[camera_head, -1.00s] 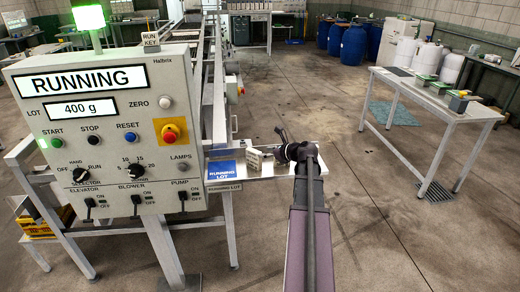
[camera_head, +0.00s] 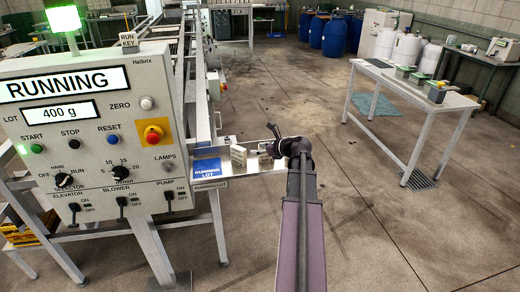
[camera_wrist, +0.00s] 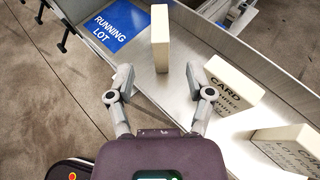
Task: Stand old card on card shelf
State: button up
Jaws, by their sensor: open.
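A pale block-like card (camera_wrist: 160,38) stands upright on the metal card shelf (camera_wrist: 180,95), beside the blue RUNNING LOT panel (camera_wrist: 115,25). It also shows in the head view (camera_head: 238,157). My gripper (camera_wrist: 158,74) is open and empty, its fingertips just short of this card and apart from it. A second pale card (camera_wrist: 225,90), with the word CARD on it, leans or lies to the right of my right finger. A third pale card (camera_wrist: 290,150) is at the lower right, partly cut off. I cannot tell which one is the old card.
The control panel (camera_head: 85,110), showing RUNNING, stands left of the shelf. The shelf's raised lip (camera_wrist: 270,65) runs along its far side. A white table (camera_head: 405,90) with small boxes is at the right. The floor (camera_head: 380,230) between is clear.

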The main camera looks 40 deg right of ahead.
jog(key=w+a+f+n+g+y, duration=0.1)
jog(key=a+f+n+g, duration=0.3)
jog(key=a+n, duration=0.65)
jog(key=w+a+f+n+g+y, duration=0.15)
jog(key=a+f+n+g, duration=0.35)
jog(key=a, duration=1.1)
jog(key=s+a+f+n+g+h, duration=0.1)
jog(key=s+a+n, duration=0.3)
jog(key=a+n, duration=0.5)
jog(key=s+a+f+n+g+h, duration=0.1)
jog(key=s+a+n+g+h, duration=0.2)
jog(key=a+n, duration=0.5)
jog(key=shift+s+a+f+n+h, duration=0.3)
jog(key=shift+s+a+h, duration=0.2)
jog(key=shift+s+h, duration=0.5)
jog(key=shift+s, duration=0.1)
